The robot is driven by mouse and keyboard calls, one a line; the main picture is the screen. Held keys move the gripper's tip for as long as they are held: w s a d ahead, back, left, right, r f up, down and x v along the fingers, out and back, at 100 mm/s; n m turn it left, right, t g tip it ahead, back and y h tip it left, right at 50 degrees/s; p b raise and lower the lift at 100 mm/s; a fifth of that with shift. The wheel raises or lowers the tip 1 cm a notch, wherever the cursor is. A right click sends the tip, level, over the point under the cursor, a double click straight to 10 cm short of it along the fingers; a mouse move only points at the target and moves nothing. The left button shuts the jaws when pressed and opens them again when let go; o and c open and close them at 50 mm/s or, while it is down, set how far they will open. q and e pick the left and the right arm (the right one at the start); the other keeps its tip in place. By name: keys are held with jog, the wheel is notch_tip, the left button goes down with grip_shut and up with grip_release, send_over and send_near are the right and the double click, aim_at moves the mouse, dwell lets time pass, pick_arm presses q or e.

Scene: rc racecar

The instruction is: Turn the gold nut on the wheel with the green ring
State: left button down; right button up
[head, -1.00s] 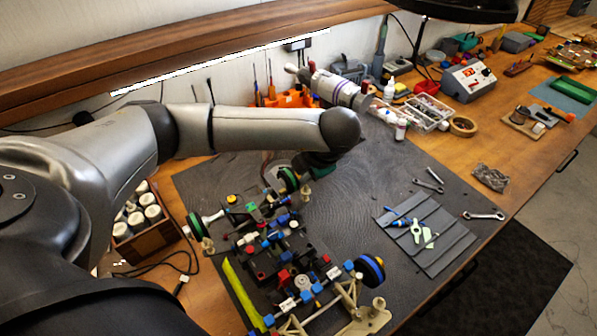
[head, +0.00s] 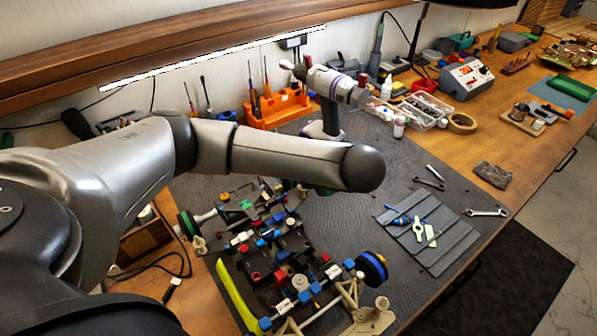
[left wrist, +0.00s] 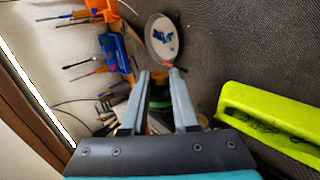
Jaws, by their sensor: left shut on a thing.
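A wheel with a green ring (head: 188,224) is at the left end of the racecar's front axle, on the dark mat. The racecar (head: 285,262) stands there with its chassis exposed. My left arm reaches over it from the left, and its forearm hides the gripper and the car's far corner in the head view. In the left wrist view my left gripper (left wrist: 160,76) has its fingers close together around something small. Dark and green parts (left wrist: 160,104) show between the fingers. The gold nut is not clearly visible. My right gripper is not in view.
A yellow-green body piece (head: 234,296) lies beside the car. A blue-ringed wheel (head: 371,268) is at its near right. A purple-grey power tool (head: 335,88) stands behind my forearm.

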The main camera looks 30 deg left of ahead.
pick_arm(q)
jog(key=c, duration=0.6)
grip_release()
jog(key=shift+c, duration=0.2)
jog(key=p+v, duration=0.9)
jog(key=v, duration=0.6)
jog(key=shift+r, duration=0.2)
